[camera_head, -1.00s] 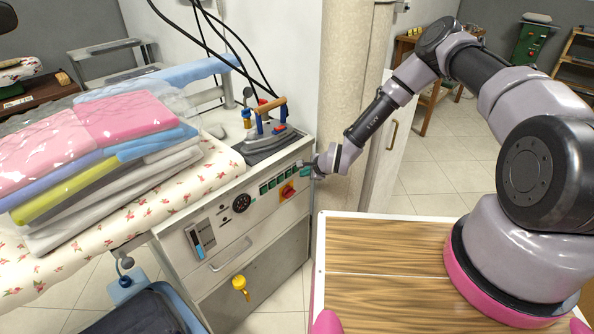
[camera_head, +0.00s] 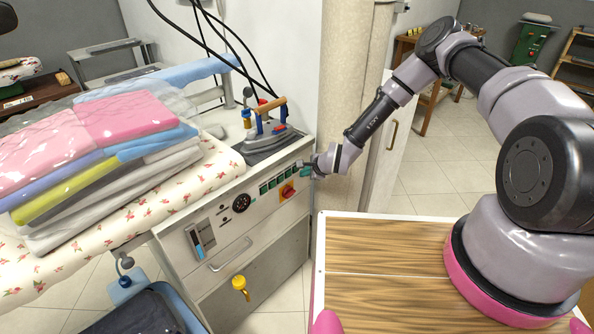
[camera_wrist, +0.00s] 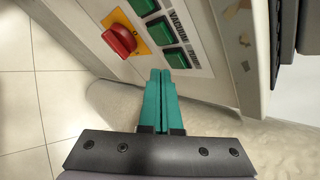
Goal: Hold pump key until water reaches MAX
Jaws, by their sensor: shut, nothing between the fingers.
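The ironing station's front panel (camera_head: 222,228) carries a row of green keys (camera_head: 275,183) and a red rotary switch on a yellow plate (camera_head: 287,191). In the wrist view the end green key (camera_wrist: 178,58) lies just beyond my fingertips, and the red switch (camera_wrist: 121,40) is to the left.
An iron (camera_head: 270,137) rests on top of the station. Folded, wrapped laundry (camera_head: 90,150) lies on the flowered board to the left. A yellow-handled part (camera_head: 240,285) sticks out lower down. A beige column (camera_head: 345,90) stands close behind my gripper.

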